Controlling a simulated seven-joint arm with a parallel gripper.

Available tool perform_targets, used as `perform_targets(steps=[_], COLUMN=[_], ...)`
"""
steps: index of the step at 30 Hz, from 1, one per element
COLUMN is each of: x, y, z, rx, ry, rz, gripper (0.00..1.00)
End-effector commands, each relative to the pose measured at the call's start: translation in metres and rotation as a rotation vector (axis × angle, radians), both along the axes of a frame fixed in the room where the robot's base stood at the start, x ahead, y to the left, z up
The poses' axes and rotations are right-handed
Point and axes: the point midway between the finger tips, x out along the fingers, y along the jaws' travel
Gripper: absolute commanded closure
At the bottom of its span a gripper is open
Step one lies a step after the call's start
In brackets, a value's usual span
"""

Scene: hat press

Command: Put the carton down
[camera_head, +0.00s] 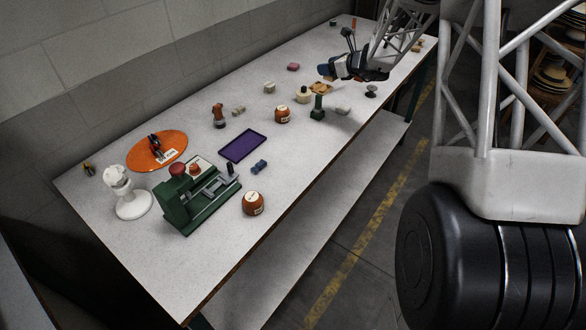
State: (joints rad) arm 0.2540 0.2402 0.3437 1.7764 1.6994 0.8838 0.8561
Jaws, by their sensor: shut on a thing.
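My gripper (337,68) is at the far half of the bench, above its top, and is seen small and dark. It is shut on the carton (325,71), a small blue shape at its left end. The fingers and much of the carton are hard to make out at this size. A tan flat piece (321,88) lies on the bench just below the carton in the picture. I cannot tell the exact gap between the carton and the bench top.
The pale bench (215,265) carries a green press (190,208), white stand (130,201), orange oval plate (157,151), purple tray (242,146), orange round pots (282,114), green stamp (318,107) and pink block (293,67).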

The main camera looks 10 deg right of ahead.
Motion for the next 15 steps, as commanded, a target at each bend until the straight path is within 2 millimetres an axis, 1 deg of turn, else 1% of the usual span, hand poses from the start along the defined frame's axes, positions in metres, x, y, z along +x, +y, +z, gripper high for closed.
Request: perform_targets(steps=[1, 11, 15], x=[-0.011, -0.079, -0.110], y=[0.006, 0.039, 0.052], z=[0.003, 0.014, 0.017], rx=[0.001, 0.002, 0.002], ry=[-0.001, -0.004, -0.004], rz=[0.002, 0.016, 0.021], gripper=[0.64, 0.64, 0.64])
